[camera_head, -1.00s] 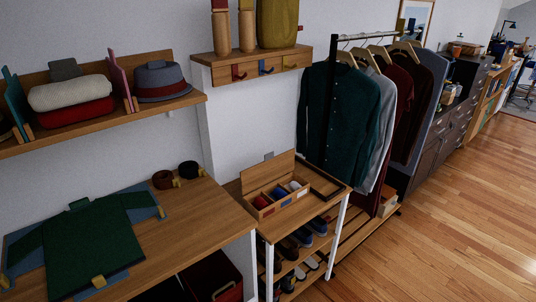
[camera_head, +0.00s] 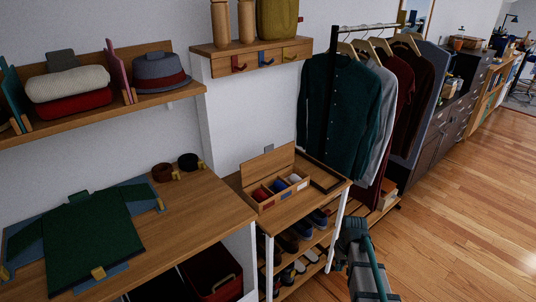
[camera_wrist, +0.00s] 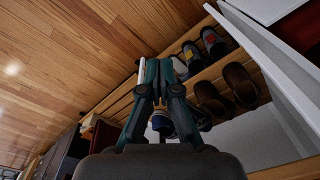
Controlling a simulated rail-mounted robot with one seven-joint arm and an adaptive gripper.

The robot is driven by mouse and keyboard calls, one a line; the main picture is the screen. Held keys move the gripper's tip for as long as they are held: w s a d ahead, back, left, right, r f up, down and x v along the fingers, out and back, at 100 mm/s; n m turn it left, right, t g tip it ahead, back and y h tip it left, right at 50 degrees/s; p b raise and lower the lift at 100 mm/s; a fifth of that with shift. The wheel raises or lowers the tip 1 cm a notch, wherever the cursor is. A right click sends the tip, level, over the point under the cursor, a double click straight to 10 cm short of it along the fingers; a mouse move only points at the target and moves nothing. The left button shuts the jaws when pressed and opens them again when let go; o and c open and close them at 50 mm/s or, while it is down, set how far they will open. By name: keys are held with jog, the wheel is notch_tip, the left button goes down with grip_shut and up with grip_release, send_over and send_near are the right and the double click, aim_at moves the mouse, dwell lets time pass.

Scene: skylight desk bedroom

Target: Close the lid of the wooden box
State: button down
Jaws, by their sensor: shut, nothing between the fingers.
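The wooden box (camera_head: 268,207) stands on the wooden top of a small shelf unit in the middle of the head view. Its lid (camera_head: 267,164) is raised, standing up and leaning back at the rear edge. Red, blue and white rolled items lie in its compartments. My arm (camera_head: 367,268) shows at the lower right, in front of the unit and well apart from the box. In the wrist view my gripper (camera_wrist: 159,72) is shut and empty, with shoes and the floor beyond it. The box is not in the wrist view.
A dark-rimmed tray (camera_head: 327,175) lies right of the box. Shoes (camera_head: 290,242) fill the shelves below. A clothes rack (camera_head: 345,110) stands behind on the right. A table with a folded green shirt (camera_head: 97,240) is at left. The floor (camera_head: 460,220) at right is clear.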

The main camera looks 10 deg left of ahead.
jog(key=w+a+r+n+t+y, duration=0.1)
jog(key=w+a+r+n, duration=0.1)
jog(key=w+a+r, duration=0.8)
jog(key=w+a+r+n, duration=0.2)
jog(key=w+a+r, duration=0.45)
jog(key=w, duration=0.45)
jog(key=w+a+r+n+y, duration=0.15)
jog(key=w+a+r, duration=0.35)
jog(key=a+r, duration=0.55)
jog(key=w+a+r+n, duration=0.35)
jog(key=a+r, duration=0.45)
jog(key=r, duration=0.5)
notch_tip(320, 180, down, 9)
jog(key=d+m+p, duration=0.1)
jog(key=p, duration=0.2)
jog(key=shift+t+p, duration=0.35)
jog(key=shift+t, duration=0.05)
jog(key=shift+s+d, duration=0.15)
